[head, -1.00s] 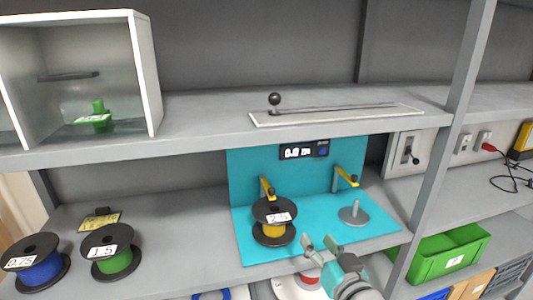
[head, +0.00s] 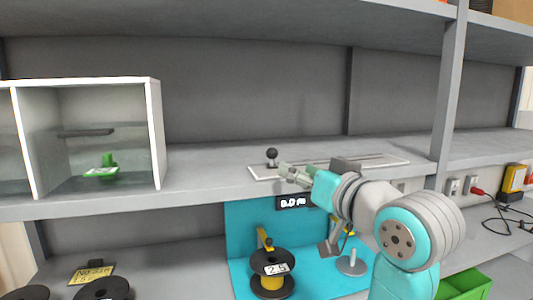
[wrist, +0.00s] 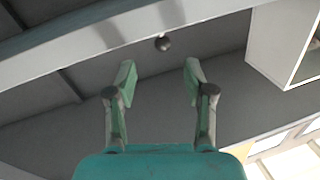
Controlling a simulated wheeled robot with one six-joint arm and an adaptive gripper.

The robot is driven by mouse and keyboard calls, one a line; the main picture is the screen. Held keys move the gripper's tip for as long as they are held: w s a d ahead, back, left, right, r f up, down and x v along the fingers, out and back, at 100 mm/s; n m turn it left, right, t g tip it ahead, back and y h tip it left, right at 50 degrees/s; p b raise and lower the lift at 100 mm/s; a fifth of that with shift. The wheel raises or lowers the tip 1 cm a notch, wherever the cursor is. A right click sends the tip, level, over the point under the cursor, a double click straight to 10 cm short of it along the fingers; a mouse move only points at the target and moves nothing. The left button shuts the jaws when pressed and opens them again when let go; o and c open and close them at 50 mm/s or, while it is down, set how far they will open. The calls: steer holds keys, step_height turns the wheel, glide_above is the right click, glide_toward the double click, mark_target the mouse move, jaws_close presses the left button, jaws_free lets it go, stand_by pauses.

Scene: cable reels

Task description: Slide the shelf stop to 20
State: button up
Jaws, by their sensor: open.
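The shelf stop is a black ball knob (head: 271,154) on a short stem, at the left end of a slotted pale rail plate (head: 393,160) on the upper shelf. The numbers along the rail are too small to read. My gripper (head: 284,172) is at the shelf's front edge, just right of and in front of the knob, apart from it. In the wrist view my gripper (wrist: 160,72) is open and empty, and the knob (wrist: 163,44) shows beyond the fingertips, between them. My arm hides part of the rail.
A white open box (head: 156,130) stands left on the same shelf, with a green item (head: 105,167) inside. Below are a teal panel with a display (head: 292,201) and a reel marked 2.5 (head: 271,272). A grey upright (head: 446,95) stands at the right. The shelf behind the rail is clear.

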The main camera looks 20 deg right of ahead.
mark_target(276, 154)
steer(key=w, duration=0.3)
steer(key=w+a+r, duration=0.1)
steer(key=w, duration=0.3)
steer(key=w+a, duration=0.1)
steer(key=w, duration=0.2)
steer(key=shift+w+a+r, duration=0.15)
steer(key=shift+w, duration=0.25)
jaws_close()
